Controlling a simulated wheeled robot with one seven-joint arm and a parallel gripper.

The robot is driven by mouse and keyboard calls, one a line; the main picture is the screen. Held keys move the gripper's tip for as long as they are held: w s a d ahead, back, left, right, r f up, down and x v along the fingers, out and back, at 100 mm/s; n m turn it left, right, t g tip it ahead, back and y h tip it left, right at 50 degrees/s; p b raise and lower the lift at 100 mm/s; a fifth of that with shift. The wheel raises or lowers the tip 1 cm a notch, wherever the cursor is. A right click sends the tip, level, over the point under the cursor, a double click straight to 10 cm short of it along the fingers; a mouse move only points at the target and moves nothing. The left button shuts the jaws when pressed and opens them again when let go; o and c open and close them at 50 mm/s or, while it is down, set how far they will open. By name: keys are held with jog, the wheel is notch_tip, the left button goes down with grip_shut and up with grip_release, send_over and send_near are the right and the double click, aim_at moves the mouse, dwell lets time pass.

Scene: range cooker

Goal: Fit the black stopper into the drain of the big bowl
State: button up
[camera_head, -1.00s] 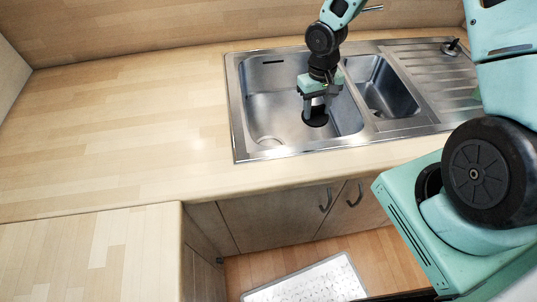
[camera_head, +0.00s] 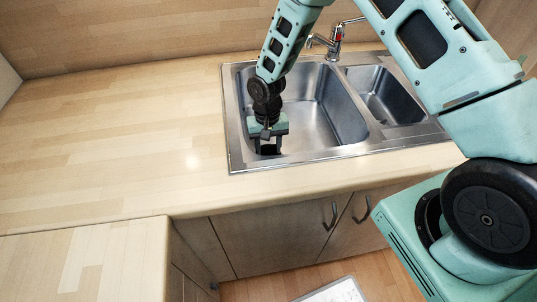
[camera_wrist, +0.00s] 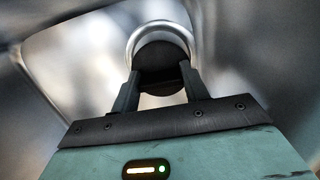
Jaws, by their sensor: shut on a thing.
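The black stopper (camera_wrist: 162,58) is between the fingers of my gripper (camera_wrist: 160,82) in the wrist view, and the gripper is shut on it. The bright metal ring of the drain (camera_wrist: 136,38) shows around the stopper's far edge and sides. I cannot tell whether the stopper is in the drain or just above it. In the head view, my gripper (camera_head: 268,147) points down into the front left corner of the big bowl (camera_head: 316,118). The stopper (camera_head: 268,151) shows there as a dark patch, and my gripper hides the drain.
The small bowl (camera_head: 383,95) lies to the right of the big bowl. A tap (camera_head: 336,42) stands behind them. The bowl's front and left walls are close to my gripper. The wooden worktop (camera_head: 130,140) on the left is clear.

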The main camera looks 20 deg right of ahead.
aim_at(268, 153)
jog(key=shift+f+p, duration=0.4)
jog(key=shift+f, duration=1.7)
jog(key=shift+f, duration=0.1)
jog(key=o, duration=1.1)
jog(key=shift+c, duration=0.2)
jog(key=r+b, duration=0.1)
jog(key=r, duration=0.2)
jog(key=w+r, duration=0.1)
jog(key=r, duration=0.3)
jog(key=r+b, duration=0.1)
jog(key=r, duration=0.2)
jog(key=shift+w+d+r+b, duration=0.1)
jog(key=shift+w+r+b, duration=0.05)
jog(key=shift+r+b, duration=0.2)
jog(key=shift+r, duration=0.75)
